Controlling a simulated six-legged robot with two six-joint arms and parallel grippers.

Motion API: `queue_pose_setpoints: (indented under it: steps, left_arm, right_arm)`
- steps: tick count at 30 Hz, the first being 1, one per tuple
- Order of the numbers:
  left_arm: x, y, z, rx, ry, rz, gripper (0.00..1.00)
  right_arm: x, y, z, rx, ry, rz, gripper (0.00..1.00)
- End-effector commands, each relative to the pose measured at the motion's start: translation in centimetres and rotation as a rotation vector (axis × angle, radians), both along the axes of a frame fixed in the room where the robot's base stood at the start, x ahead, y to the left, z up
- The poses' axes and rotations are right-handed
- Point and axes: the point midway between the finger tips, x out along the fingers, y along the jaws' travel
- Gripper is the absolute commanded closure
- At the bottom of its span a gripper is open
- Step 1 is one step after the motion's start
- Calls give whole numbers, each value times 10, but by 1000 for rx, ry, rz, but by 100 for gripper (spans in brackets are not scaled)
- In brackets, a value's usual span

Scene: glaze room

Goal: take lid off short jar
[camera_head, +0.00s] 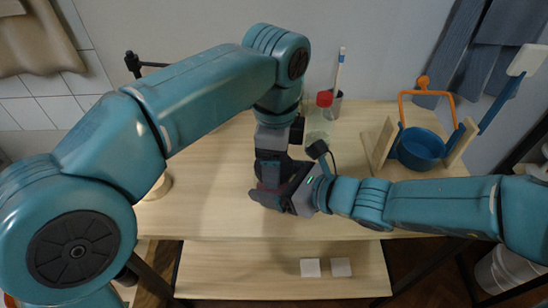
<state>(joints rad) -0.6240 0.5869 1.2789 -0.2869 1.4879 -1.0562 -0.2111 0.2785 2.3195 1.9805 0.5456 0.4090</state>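My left gripper (270,172) points straight down over the middle of the table, just above and against my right gripper. My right gripper (268,197) reaches in from the right, its dark fingers low over the table below the left one. A small dull reddish patch shows between the two grippers. It may be part of the short jar or its lid, but the grippers hide nearly all of it. I cannot tell how far either gripper is closed. A clear jar with a red lid (324,98) stands behind, to the right of my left gripper.
The wooden table (210,205) is clear at front left. A cup with a brush (337,95) stands at the back. Two white tiles (311,267) lie on the lower shelf.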

Motion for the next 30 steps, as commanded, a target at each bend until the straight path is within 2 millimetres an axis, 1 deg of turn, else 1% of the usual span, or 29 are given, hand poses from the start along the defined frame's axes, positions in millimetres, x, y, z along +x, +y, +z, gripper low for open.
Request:
queue_pose_setpoints:
  steps: [1, 3, 5, 14, 15, 16, 17, 23, 26, 30]
  left_arm:
    - [-1, 1, 0, 3, 3, 64, 61]
    - [-1, 1, 0, 3, 4, 132, 61]
    - [-1, 1, 0, 3, 4, 164, 61]
    - [-1, 1, 0, 3, 4, 175, 61]
    - [-1, 1, 0, 3, 4, 174, 12]
    - [-1, 1, 0, 3, 4, 174, 2]
    - [-1, 0, 0, 2, 4, 174, 0]
    - [0, 0, 1, 0, 3, 173, 0]
    - [0, -1, 11, -3, 0, 173, 0]
    - [0, -2, 32, -3, -1, 173, 0]
  right_arm:
    - [2, -1, 1, 2, 0, -6, 100]
    - [2, -1, 1, 2, 0, -6, 100]
    - [2, -1, 1, 2, -1, -7, 100]
    - [2, -1, 1, 2, 0, -7, 100]
    - [2, -1, 1, 2, 0, -7, 100]
    - [2, -1, 1, 2, 0, -7, 100]
    - [2, -1, 1, 2, -1, -7, 100]
    - [1, -1, 1, 2, -1, -4, 100]
    - [1, 0, 1, 2, -1, -3, 100]
    - [1, 0, 1, 2, -1, -2, 100]
